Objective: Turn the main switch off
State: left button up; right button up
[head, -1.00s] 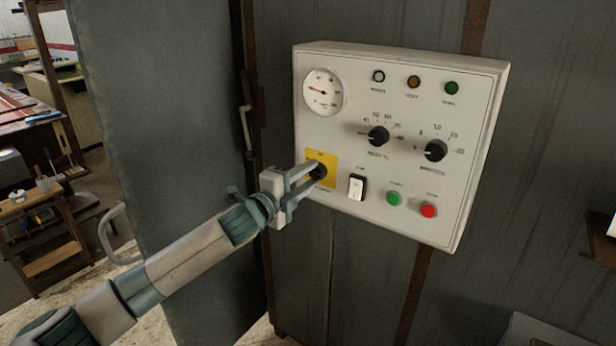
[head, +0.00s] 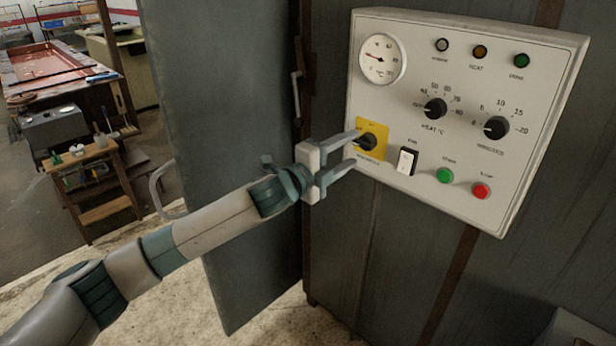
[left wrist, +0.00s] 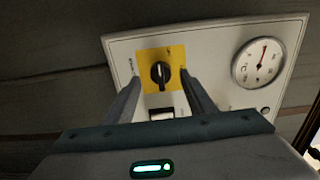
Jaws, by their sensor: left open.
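The main switch (head: 367,142) is a black rotary knob on a yellow plate (head: 377,129), low on the left side of the white control panel (head: 465,85). In the left wrist view the knob (left wrist: 160,74) shows between the fingers, its grip bar upright in that picture, which is sideways on the panel. The labels on the plate are too small to read surely. My left gripper (head: 353,148) is open, one finger to each side of the knob, with visible gaps to it in the wrist view. My right gripper is not in view.
A white rocker switch (head: 406,161), a green button (head: 445,176) and a red button (head: 481,191) lie right of the knob. Two black dials (head: 435,108) and a round gauge (head: 381,60) sit above. An open grey door (head: 215,150) stands left of the panel.

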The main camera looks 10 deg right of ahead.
pick_arm(q)
jog(key=b+v, duration=0.3)
jog(key=v, duration=1)
jog(key=shift+s+a+b, duration=0.2)
jog(key=shift+b, duration=0.2)
jog(key=shift+w, duration=0.1)
